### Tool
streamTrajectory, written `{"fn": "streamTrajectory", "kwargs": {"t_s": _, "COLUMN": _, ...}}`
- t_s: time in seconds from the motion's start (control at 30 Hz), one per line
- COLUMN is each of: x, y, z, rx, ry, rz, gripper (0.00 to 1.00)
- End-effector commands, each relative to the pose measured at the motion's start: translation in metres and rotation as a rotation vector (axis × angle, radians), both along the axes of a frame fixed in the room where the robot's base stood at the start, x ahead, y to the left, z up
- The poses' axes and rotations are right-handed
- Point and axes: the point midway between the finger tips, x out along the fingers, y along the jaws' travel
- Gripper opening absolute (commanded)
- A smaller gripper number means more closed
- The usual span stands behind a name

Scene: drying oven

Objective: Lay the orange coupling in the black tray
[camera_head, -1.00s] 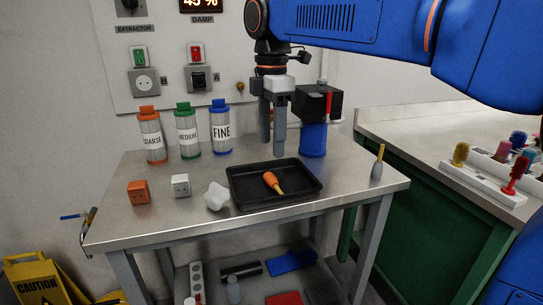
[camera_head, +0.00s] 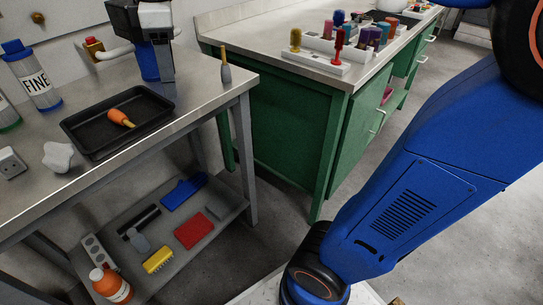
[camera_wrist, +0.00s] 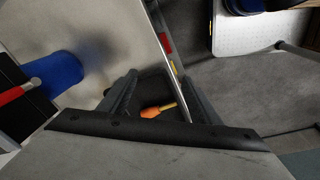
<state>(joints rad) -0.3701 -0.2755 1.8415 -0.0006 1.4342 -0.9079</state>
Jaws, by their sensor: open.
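The orange coupling (camera_head: 121,117), an orange body with a yellow tip, lies on its side in the black tray (camera_head: 85,149), on the metal table. Nothing holds it. In the wrist view the coupling (camera_wrist: 158,109) shows between the fingers of my gripper (camera_wrist: 157,85), some distance beyond them, over the dark tray floor. My gripper is open and empty. In the head view my gripper (camera_head: 163,62) is above the back right of the tray and cut off by the top edge; its fingers partly overlap there.
A blue cylinder (camera_head: 148,66) stands behind the tray. A white lobed knob (camera_head: 58,156) is left of the tray, and a grey yellow-tipped piece (camera_head: 225,72) stands to its right. The FINE bottle (camera_head: 36,83) stands at the left. A green bench (camera_head: 290,118) is at the right.

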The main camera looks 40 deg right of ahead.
Motion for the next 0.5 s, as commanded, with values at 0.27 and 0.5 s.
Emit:
{"fn": "streamTrajectory", "kwargs": {"t_s": 0.27, "x": -0.061, "y": -0.075, "z": -0.064, "rx": 0.093, "ry": -0.079, "rz": -0.478, "gripper": 0.57}}
{"fn": "streamTrajectory", "kwargs": {"t_s": 0.5, "x": -0.115, "y": -0.120, "z": -0.131, "rx": 0.191, "ry": -0.148, "rz": -0.877, "gripper": 0.57}}
